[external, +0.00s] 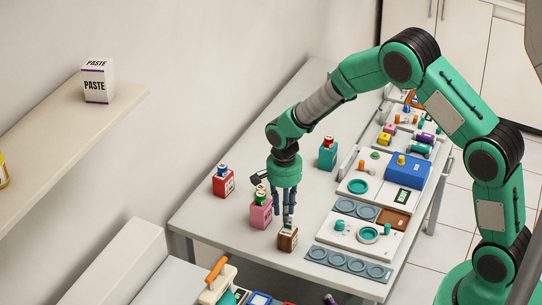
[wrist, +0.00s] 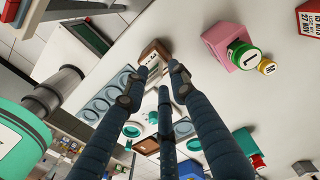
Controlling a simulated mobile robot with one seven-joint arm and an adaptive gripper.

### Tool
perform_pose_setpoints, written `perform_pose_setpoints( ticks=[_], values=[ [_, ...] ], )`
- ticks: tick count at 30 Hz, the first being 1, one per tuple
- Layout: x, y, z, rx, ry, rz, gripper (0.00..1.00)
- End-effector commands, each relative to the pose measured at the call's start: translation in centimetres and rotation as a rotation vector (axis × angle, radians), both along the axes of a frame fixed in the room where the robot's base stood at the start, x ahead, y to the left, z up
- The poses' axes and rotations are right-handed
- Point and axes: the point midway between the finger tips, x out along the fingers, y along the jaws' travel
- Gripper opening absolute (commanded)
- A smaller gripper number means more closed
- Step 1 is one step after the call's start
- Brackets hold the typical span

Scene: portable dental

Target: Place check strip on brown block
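The brown block (external: 288,240) stands near the front of the table, with a pale label on its side. My gripper (external: 287,220) points down just above it, close to its top. In the wrist view the brown block (wrist: 154,46) shows beyond the fingertips. The fingers of my gripper (wrist: 157,80) are apart, with a visible gap and nothing clearly held between them. Something small and pale shows at the block's top between the tips, but I cannot tell whether it is the check strip. I cannot make out the check strip elsewhere.
A pink block (external: 261,215) with small capped items stands close left of my gripper. A red block (external: 223,181) and a teal block (external: 328,155) stand farther back. Grey trays with round wells (external: 348,263) and white boards lie to the right. The table's front edge is near.

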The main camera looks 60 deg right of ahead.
Motion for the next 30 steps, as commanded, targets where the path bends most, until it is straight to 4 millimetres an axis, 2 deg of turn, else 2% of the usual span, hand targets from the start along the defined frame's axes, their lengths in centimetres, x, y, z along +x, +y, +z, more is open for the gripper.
perform_pose_setpoints(
  ticks=[1,9,15,21,30],
  values=[
    [0.1,0.0,1.0,-0.001,-0.002,0.000,0.26],
    [0.1,0.0,5.5,0.000,-0.001,0.000,0.26],
    [0.2,0.0,7.8,0.000,-0.001,0.000,0.26],
    [0.2,0.0,8.6,0.000,0.000,0.000,0.26],
    [0.2,0.0,8.7,0.000,0.000,0.000,0.26]
  ],
)
